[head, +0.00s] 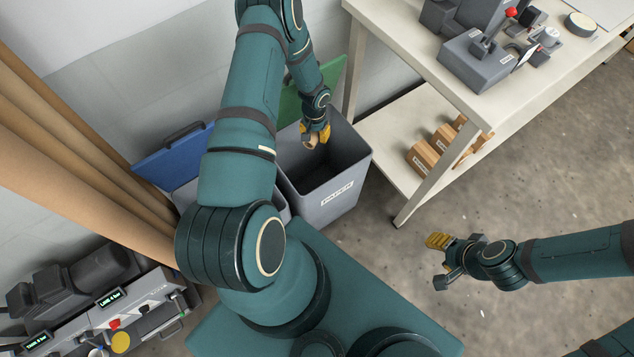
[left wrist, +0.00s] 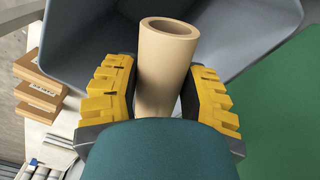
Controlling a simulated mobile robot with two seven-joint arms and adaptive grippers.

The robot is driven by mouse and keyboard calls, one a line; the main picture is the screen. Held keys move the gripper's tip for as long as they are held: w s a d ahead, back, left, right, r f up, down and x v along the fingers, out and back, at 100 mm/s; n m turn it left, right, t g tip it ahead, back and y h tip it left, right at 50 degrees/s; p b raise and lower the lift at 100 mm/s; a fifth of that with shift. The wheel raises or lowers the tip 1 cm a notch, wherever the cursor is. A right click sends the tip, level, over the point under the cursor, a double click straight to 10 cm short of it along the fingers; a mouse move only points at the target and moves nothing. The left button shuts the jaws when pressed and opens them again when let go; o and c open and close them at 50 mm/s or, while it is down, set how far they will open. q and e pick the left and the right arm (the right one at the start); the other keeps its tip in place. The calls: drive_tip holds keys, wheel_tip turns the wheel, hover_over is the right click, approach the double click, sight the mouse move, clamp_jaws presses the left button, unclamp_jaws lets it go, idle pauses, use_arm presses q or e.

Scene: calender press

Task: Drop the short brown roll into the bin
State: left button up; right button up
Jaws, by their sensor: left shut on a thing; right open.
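My left gripper (head: 316,134) is shut on a short brown roll (head: 311,141) over the open mouth of a grey bin (head: 345,199) labelled PAPER. In the left wrist view the short brown roll (left wrist: 166,65) is a hollow tube between the yellow fingers of my left gripper (left wrist: 164,95), its open end showing. The grey bin (left wrist: 255,22) lies beyond it in that view. The roll's lower part is hidden by my gripper. My right gripper (head: 436,262) is open and empty above the floor at the right.
A blue lid (head: 172,150) marks a second bin left of the paper bin, partly behind my arm. A green lid (head: 330,84) stands behind the paper bin. A workbench (head: 405,40) with cartons (head: 423,157) on its shelf is right. Long brown rolls (head: 75,150) lean left.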

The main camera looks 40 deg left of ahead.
use_arm(q)
drive_tip(key=shift+a+f, duration=0.45)
drive_tip(key=shift+a, duration=0.2)
wheel_tip(320, 180, down, 6)
drive_tip(key=b, duration=0.3)
drive_tip(key=shift+r+b, duration=0.1)
drive_tip(key=shift+b, duration=0.3)
drive_tip(key=o, duration=1)
wheel_tip(320, 180, up, 12)
drive_tip(key=shift+r, duration=0.1)
drive_tip(key=shift+d, duration=0.1)
